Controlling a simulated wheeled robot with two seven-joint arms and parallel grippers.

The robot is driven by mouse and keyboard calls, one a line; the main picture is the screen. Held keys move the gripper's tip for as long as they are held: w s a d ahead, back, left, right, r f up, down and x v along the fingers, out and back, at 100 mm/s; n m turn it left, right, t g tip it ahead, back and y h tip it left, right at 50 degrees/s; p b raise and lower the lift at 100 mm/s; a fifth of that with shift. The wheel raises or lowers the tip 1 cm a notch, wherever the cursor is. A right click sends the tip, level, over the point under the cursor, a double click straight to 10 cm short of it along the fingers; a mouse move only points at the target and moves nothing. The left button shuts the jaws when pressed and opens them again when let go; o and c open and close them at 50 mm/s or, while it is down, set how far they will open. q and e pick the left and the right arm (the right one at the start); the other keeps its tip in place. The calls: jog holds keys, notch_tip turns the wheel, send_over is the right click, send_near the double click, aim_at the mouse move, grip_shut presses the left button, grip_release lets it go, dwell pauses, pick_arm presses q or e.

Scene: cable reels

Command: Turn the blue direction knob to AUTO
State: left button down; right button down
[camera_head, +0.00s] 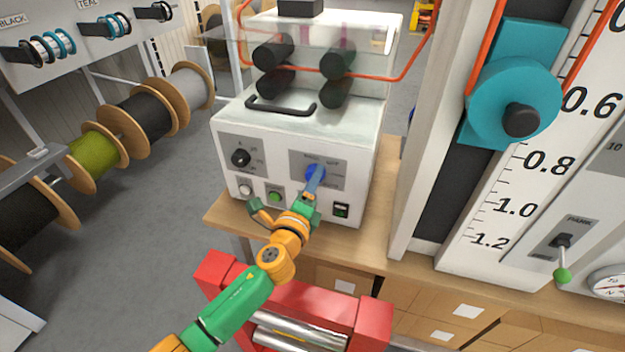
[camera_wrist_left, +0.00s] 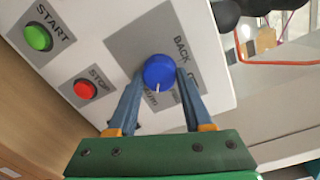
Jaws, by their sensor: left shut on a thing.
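The blue direction knob (camera_head: 316,171) is on the front panel of a white machine (camera_head: 300,120). In the left wrist view the knob (camera_wrist_left: 159,71) shows a short white mark pointing down towards my gripper. The label BACK is readable at its upper right; the other labels are partly covered by the fingers, and I cannot read AUTO. My left gripper (camera_head: 313,184) reaches the panel from below, with its blue-grey fingertips on either side of the knob, shut on it. My right gripper is not in view.
Beside the knob are a green START button (camera_wrist_left: 38,37) and a red STOP button (camera_wrist_left: 84,89). A black dial (camera_head: 240,158) is left on the panel. A post with a teal wheel (camera_head: 510,100) stands right. Cable reels (camera_head: 140,115) stand left, with open floor before them.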

pick_arm(q)
jog(key=shift+m, duration=1.1)
jog(key=shift+c, duration=1.6)
grip_release()
jog(key=p+v, duration=0.1)
jog(key=v, duration=0.6)
jog(key=shift+f, duration=0.15)
